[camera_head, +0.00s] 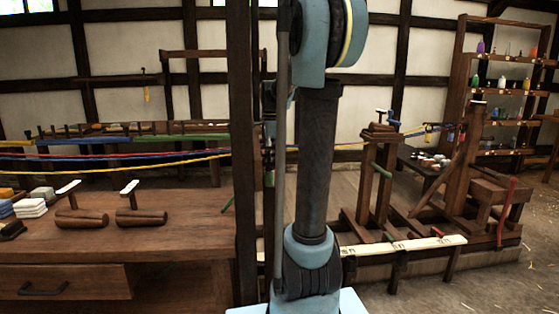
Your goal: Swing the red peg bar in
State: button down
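A slim red bar (507,212) stands out at the far right. It is nearly upright, with its top tilted right, beside the wooden frame machine (466,165). It is the clearest red bar in view; I cannot make out pegs on it. At the left, a long rail with upright pegs (100,130) has yellow, blue and green stretches along its front. A thin red strand runs below the rail's left end. My gripper is not in view; only links of my arm show, upright in the middle, hiding part of the scene behind.
Blue, red and yellow ropes (130,159) cross above the workbench (190,210) at the left. Two wooden tools (141,217) lie on the bench. A dark post (241,150) stands left of my arm. Shelves (500,90) stand at the back right. Floor is clear at the lower right.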

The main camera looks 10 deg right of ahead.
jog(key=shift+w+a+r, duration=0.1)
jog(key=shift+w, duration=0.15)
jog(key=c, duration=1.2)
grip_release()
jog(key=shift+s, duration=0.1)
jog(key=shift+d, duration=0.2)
